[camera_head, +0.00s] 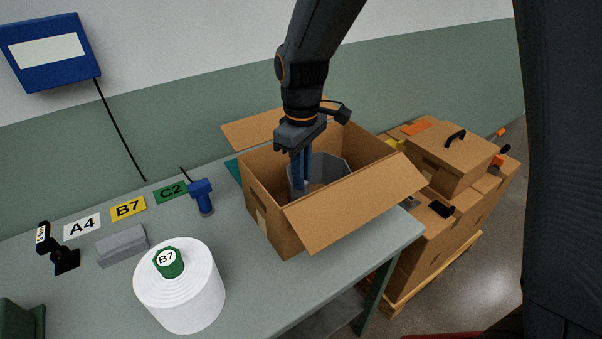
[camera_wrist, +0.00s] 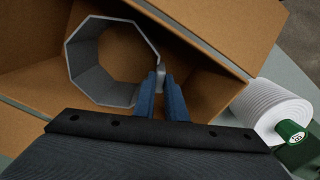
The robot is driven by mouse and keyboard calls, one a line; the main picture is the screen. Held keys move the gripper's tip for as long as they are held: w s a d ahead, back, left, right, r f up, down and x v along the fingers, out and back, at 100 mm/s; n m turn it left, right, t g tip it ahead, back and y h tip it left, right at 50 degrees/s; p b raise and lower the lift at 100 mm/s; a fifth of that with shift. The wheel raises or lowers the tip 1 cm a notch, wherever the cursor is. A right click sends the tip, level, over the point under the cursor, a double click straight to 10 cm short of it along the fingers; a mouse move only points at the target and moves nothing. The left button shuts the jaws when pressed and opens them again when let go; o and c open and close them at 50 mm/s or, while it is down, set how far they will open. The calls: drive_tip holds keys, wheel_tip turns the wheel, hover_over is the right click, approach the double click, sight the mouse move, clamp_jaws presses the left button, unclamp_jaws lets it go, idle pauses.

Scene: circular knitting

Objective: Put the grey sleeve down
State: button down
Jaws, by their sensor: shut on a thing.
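The grey sleeve (camera_head: 332,168) is a hollow, many-sided tube inside the open cardboard box (camera_head: 274,212). It also shows in the wrist view (camera_wrist: 82,72), where I look into its open end and see the brown box behind it. My gripper (camera_head: 300,184) reaches down into the box with its blue fingers shut on the sleeve's wall. In the wrist view the fingertips (camera_wrist: 161,74) meet at the sleeve's right edge. The sleeve's lower part is hidden by the box wall and front flap, so I cannot tell whether it touches the box floor.
The box's flaps (camera_head: 361,203) stand open. A white yarn cone (camera_head: 196,294) with a green B7 top stands on the table (camera_head: 257,283). A grey block (camera_head: 122,245), a black stand (camera_head: 66,261) and a blue tool (camera_head: 203,198) lie left. Stacked cartons (camera_head: 447,174) stand right.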

drive_tip(key=c, duration=1.8)
unclamp_jaws()
drive_tip(key=shift+f, duration=0.1)
wheel_tip(320, 180, up, 12)
drive_tip(key=b, duration=0.3)
drive_tip(key=shift+r, duration=0.2)
